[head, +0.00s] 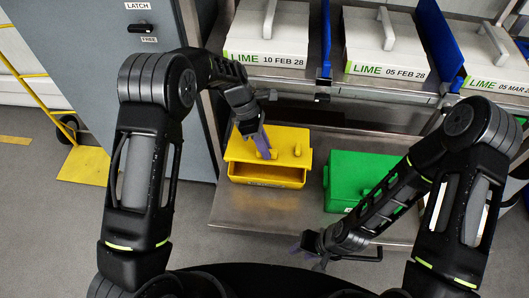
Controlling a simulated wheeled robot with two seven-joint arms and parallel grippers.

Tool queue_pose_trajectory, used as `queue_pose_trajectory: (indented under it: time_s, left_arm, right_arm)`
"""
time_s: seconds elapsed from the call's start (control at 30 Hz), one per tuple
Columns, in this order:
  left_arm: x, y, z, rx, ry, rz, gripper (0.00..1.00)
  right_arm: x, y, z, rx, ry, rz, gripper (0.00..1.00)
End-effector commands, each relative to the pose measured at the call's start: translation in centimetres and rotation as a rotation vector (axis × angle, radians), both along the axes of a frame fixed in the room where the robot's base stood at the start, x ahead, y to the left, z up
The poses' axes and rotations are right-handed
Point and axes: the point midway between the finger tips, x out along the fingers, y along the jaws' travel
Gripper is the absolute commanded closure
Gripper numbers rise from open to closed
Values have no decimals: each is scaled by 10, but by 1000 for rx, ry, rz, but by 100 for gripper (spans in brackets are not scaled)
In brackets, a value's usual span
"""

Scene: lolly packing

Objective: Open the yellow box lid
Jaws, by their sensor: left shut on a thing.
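The yellow box (265,181) sits on the metal shelf in the middle of the head view. Its yellow lid (291,143) lies over the back part, and a darker strip of the box shows between the lid's front edge and the front wall. A small knob shows on the lid's right side. My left gripper (263,147) reaches down from above with its purple fingers on the lid, shut on the lid's handle, which the fingers largely hide. My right gripper (308,252) is low in front of the shelf, apart from the box, with its fingers spread and nothing between them.
A green box (342,181) stands right of the yellow box, partly behind my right arm. White lidded boxes labelled LIME (268,38) stand on the upper shelf, between blue dividers (326,40). A grey cabinet (120,55) is at left. The metal shelf (240,211) is bare in front of the yellow box.

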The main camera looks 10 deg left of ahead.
Motion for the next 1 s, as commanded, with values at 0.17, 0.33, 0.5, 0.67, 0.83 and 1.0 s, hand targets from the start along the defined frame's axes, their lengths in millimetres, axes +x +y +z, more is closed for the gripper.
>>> queue_pose_trajectory:
  time_s: [0.17,0.33,0.5,0.67,0.83,1.0]
  left_arm:
    - [3,0,2,-1,-3,0,100]
    - [3,0,2,-2,-3,1,100]
    - [2,0,2,-2,-3,1,77]
    - [2,0,2,-1,-1,0,64]
    - [2,0,2,-1,-1,0,60]
    - [2,0,2,-1,-1,1,60]
  right_arm:
    - [0,0,0,0,0,0,64]
    - [0,0,0,0,0,0,64]
    - [0,0,0,0,0,0,64]
    - [0,0,0,0,0,0,64]
    - [0,0,0,0,0,0,64]
    - [0,0,0,0,0,0,64]
